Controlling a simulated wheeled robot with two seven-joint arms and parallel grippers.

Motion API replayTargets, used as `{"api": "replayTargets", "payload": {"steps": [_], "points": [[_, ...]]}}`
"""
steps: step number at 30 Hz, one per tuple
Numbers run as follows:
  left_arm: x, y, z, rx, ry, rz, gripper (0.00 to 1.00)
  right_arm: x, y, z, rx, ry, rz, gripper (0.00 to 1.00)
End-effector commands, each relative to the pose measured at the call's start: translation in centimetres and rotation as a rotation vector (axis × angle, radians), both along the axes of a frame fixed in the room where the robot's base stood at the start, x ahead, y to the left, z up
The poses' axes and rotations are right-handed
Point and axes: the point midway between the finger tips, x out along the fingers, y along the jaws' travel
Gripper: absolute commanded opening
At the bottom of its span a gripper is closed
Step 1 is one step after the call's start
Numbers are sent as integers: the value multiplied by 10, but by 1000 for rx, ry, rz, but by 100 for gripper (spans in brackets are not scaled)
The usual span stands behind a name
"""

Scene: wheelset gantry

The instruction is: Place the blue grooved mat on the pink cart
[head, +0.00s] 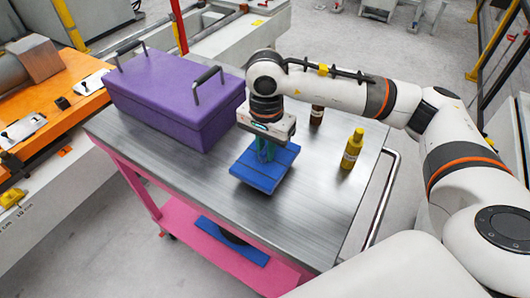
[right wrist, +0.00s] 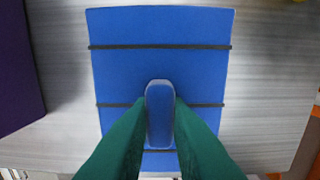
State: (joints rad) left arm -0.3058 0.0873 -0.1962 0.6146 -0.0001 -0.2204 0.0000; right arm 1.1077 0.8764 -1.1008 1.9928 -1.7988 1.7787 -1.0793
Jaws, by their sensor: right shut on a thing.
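The blue grooved mat (head: 272,178) is over the grey metal top of the pink cart (head: 215,200), right of the purple box. I cannot tell whether the mat touches the top or hangs just above it. In the right wrist view the mat (right wrist: 160,72) shows dark grooves across it and a raised blue grip in its middle. My right gripper (head: 265,150) points down with its green fingers shut on that grip. The fingers hide the mat's near part in the wrist view. My left gripper is not in view.
A purple box (head: 180,98) with two dark handles stands on the cart's back left. A yellow bottle (head: 352,149) and a brown bottle (head: 317,114) stand at the right. A blue item (head: 232,241) lies on the lower shelf. The cart top's front is clear.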

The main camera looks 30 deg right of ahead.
Motion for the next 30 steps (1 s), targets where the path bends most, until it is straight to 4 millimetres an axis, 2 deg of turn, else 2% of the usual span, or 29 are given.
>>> {"api": "replayTargets", "payload": {"steps": [6, 17, 18, 21, 30], "points": [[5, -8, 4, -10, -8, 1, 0, -1, 0, -29, -1, 3, -1, 0], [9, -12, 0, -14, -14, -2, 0, 0, 0, -35, -1, 1, 0, 0], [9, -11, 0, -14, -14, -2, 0, 0, 0, -34, -1, 1, 0, 19], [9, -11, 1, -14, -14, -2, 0, 0, 0, -33, -1, 1, 0, 35], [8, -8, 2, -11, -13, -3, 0, 0, 0, -32, -1, 1, 0, 38]]}}
